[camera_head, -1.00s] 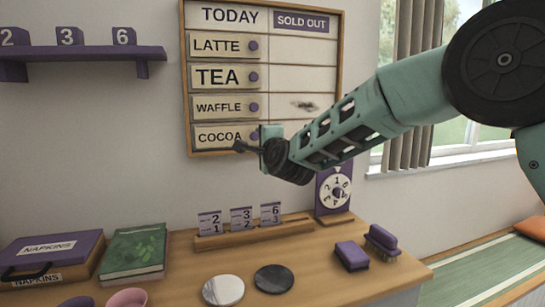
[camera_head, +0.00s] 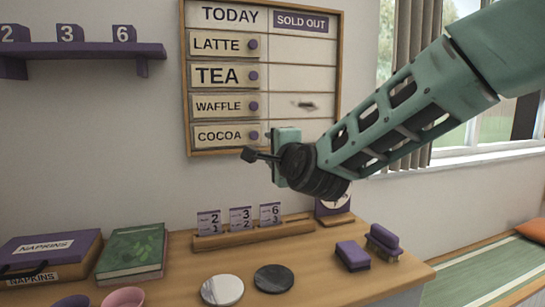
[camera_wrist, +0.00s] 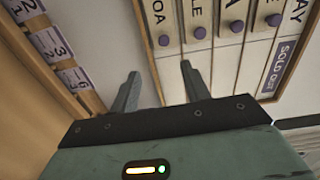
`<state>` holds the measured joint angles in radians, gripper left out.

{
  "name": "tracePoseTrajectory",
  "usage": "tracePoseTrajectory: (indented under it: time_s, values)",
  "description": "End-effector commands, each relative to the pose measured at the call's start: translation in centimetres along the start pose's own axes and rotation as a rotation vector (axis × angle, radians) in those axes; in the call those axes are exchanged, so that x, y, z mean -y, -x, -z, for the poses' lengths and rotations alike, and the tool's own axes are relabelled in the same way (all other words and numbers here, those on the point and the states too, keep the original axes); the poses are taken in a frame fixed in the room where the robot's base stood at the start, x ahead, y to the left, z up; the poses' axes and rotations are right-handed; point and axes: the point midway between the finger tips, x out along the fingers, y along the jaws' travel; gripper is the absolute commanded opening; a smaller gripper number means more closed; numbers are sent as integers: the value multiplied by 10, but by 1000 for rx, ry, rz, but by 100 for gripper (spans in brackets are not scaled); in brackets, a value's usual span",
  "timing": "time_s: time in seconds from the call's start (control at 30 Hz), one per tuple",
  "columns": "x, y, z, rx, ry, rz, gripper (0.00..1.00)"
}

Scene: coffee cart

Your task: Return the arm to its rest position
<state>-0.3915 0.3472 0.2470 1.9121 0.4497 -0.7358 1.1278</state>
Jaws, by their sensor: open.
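My green arm reaches in from the upper right and hides part of the window and the dial sign. The menu board (camera_head: 222,120) carries LATTE, TEA, WAFFLE and COCOA strips in its left column. The board also shows, turned sideways, in the wrist view (camera_wrist: 228,45).
A purple shelf (camera_head: 85,55) hangs at upper left.

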Motion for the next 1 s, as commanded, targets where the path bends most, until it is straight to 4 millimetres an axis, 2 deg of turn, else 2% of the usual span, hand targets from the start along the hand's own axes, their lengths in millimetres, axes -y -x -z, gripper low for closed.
tracePoseTrajectory:
  time_s: [0.07,0.17,0.27,0.37,0.5,0.6,0.7,0.83,1.0]
  values:
    - [-3,11,-10,44,64,-53,46]
    - [-20,41,-30,161,231,-189,46]
    - [-48,94,-52,346,473,-363,46]
    - [-79,160,-62,561,726,-524,46]
    - [-114,256,-55,870,1033,-706,46]
    - [-130,318,-40,1077,1203,-805,46]
    - [-138,366,-24,1248,1320,-878,46]
    - [-143,404,-8,1392,1402,-933,46]
    - [-146,418,-2,1448,1431,-952,46]
